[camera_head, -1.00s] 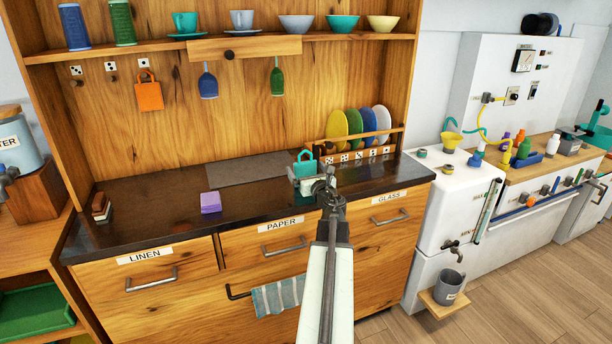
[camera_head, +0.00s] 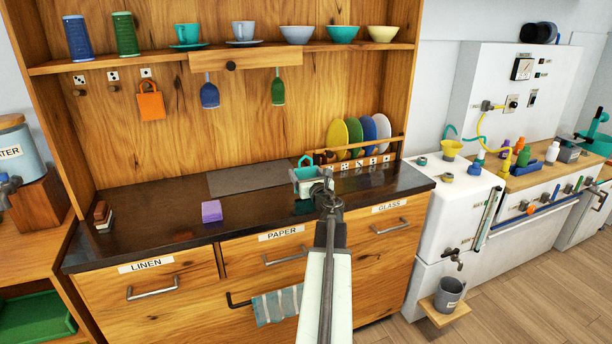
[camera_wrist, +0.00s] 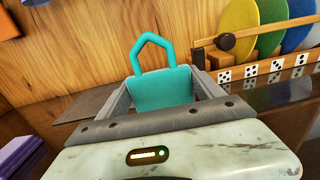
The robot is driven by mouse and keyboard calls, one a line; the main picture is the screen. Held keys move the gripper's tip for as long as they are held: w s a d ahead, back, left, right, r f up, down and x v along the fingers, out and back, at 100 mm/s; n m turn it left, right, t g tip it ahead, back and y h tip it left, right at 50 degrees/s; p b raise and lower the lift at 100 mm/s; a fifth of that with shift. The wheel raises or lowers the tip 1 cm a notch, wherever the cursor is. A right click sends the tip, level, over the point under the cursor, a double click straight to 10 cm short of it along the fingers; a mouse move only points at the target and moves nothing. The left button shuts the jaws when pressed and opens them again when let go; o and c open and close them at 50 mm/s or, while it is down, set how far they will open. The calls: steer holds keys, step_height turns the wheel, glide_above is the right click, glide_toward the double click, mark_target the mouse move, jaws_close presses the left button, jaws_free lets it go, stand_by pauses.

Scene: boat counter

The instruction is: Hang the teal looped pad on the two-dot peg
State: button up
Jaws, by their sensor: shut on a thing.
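The teal looped pad (camera_head: 305,174) is held upright between the jaws of my gripper (camera_head: 308,180), above the dark counter near the plate rack. In the wrist view the pad (camera_wrist: 160,88) stands between the two fingers (camera_wrist: 163,95), its pointed loop up and free. A row of three pegs with dotted tiles is on the back panel at upper left, far from my gripper. The middle peg (camera_head: 114,88) is bare; its tile (camera_head: 112,76) seems to show few dots, too small to count surely. The left peg (camera_head: 79,93) is bare.
An orange looped pad (camera_head: 151,106) hangs at the right peg. Blue (camera_head: 209,95) and green (camera_head: 278,91) utensils hang beside it under the shelf (camera_head: 160,63). A purple block (camera_head: 211,211) lies on the counter (camera_head: 165,226). The plate rack (camera_head: 390,146) stands behind my gripper.

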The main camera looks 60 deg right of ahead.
step_height(320, 180, up, 9)
steer(key=p, duration=0.8)
steer(key=shift+f, duration=0.1)
